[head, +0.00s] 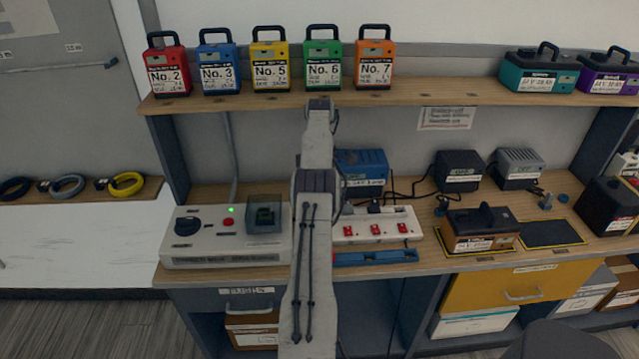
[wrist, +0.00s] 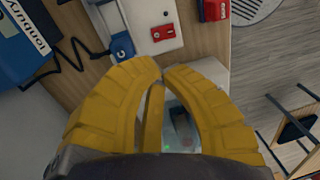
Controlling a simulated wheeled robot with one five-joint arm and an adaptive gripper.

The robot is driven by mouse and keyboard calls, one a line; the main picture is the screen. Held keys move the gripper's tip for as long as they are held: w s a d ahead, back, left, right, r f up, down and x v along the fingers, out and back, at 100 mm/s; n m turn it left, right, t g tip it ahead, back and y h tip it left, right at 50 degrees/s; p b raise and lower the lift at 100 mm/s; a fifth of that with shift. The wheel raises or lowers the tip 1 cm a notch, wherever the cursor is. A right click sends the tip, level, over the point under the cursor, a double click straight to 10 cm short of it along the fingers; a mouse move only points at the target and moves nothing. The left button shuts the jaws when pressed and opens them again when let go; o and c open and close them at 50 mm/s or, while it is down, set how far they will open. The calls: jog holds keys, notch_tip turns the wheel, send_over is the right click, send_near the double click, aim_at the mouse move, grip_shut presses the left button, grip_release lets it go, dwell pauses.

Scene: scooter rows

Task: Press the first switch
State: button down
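The white power strip (head: 385,216) lies on the workbench and carries three red switches in a row: the left switch (head: 348,231), the middle one (head: 376,229) and the right one (head: 403,229). My arm stands in front of the strip's left end in the head view and hides my gripper there. In the wrist view, my yellow gripper (wrist: 162,74) has its fingertips together with nothing seen between them. Beyond the tips lies the end of the strip (wrist: 150,12) with one red switch (wrist: 162,32), apart from the fingertips in the picture. The height gap cannot be told.
A grey device (head: 190,242) with a black dial, green light and clear cover sits left of the strip. A blue box (head: 360,165) stands behind the strip, and a blue bar (head: 375,257) lies in front. A shelf (head: 430,92) with several numbered packs runs above.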

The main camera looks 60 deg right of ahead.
jog(key=shift+r+p, duration=0.45)
jog(key=shift+r, duration=0.1)
